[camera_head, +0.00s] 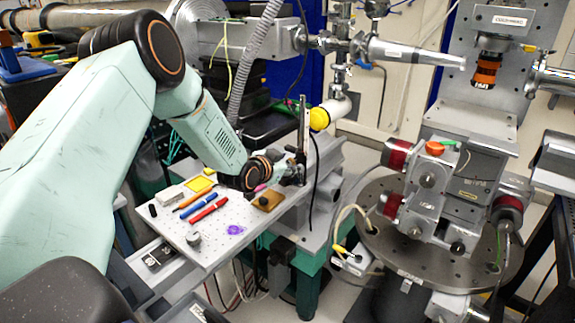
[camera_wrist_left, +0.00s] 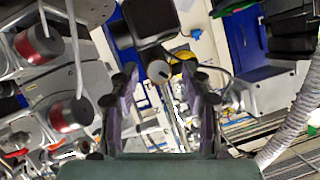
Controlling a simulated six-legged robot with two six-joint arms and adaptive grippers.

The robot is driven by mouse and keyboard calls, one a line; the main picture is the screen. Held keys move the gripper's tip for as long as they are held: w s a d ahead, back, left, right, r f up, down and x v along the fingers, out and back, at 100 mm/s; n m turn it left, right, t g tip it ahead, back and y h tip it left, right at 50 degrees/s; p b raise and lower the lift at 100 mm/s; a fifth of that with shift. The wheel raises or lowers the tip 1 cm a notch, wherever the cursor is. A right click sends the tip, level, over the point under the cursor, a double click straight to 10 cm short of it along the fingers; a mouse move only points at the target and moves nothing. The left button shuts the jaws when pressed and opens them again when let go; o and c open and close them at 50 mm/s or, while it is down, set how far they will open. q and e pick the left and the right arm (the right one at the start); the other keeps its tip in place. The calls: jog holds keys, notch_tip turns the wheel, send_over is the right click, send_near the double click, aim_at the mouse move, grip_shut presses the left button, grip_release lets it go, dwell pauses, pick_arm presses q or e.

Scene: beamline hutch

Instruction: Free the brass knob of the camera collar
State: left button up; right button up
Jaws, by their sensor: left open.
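My left gripper (camera_head: 288,172) is at the upright post (camera_head: 304,125) at the far right corner of the perforated plate (camera_head: 172,232). In the left wrist view the two purple-lined fingers of the left gripper (camera_wrist_left: 163,88) stand wide apart with nothing held between them. Beyond them is a black camera-like body (camera_wrist_left: 150,18) with a round grey-tipped end (camera_wrist_left: 158,70). A yellow rounded part (camera_wrist_left: 184,58) shows just right of that end. I cannot make out the collar or tell a brass knob for certain; the gripper partly hides the post in the head view. My right gripper is not in view.
Red, blue and orange pens (camera_head: 207,209), a brown block (camera_head: 268,200) and a small metal cylinder (camera_head: 193,239) lie on the plate. A yellow-capped pipe (camera_head: 319,118) is close beside the post. A round stage (camera_head: 395,248) with red-ended motors stands to the right.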

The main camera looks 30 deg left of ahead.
pick_arm(q)
jog(key=shift+w+d+f, duration=0.1)
jog(key=shift+w, duration=0.15)
jog(key=shift+c, duration=0.2)
grip_shut()
